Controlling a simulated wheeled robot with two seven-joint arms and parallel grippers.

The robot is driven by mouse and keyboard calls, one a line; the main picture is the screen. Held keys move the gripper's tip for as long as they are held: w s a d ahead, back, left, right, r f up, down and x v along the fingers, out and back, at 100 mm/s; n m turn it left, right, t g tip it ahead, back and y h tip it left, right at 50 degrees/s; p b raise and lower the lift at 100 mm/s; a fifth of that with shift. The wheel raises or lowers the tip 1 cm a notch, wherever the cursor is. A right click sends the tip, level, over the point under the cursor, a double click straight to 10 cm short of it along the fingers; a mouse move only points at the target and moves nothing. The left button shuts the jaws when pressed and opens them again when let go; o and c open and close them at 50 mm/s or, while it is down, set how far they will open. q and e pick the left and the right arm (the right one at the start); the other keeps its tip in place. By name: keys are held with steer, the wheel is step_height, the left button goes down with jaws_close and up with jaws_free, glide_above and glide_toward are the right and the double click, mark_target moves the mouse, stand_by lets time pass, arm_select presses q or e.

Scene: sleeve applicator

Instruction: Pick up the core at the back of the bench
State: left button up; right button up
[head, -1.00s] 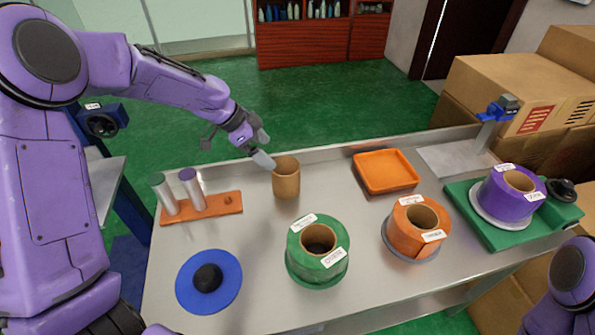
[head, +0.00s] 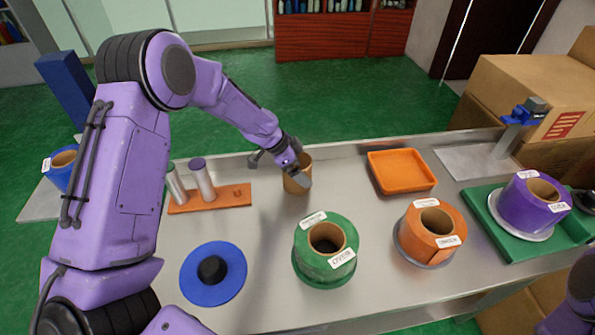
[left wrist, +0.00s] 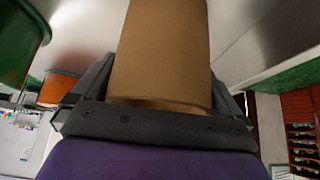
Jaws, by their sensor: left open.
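The core, a plain brown cardboard tube (head: 291,187), stands upright at the back of the bench (head: 340,200). In the head view my left gripper (head: 298,172) is at the core, with one finger across its near side, partly hiding it. In the left wrist view the core (left wrist: 160,50) fills the space between the two fingers of the left gripper (left wrist: 160,88). The fingers are open, one on each side of it. I cannot tell whether they touch it. My right gripper is out of view.
Left of the core is an orange rack (head: 210,199) with silver cylinders; right is an orange tray (head: 401,172). In front are a blue disc (head: 232,283), a green roll (head: 309,262) and an orange roll (head: 411,245). A purple roll (head: 514,211) sits on a green base at the right.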

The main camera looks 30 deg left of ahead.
arm_select(q)
steer(key=c, duration=0.7)
steer(key=shift+r, duration=0.15)
steer(key=shift+c, duration=0.2)
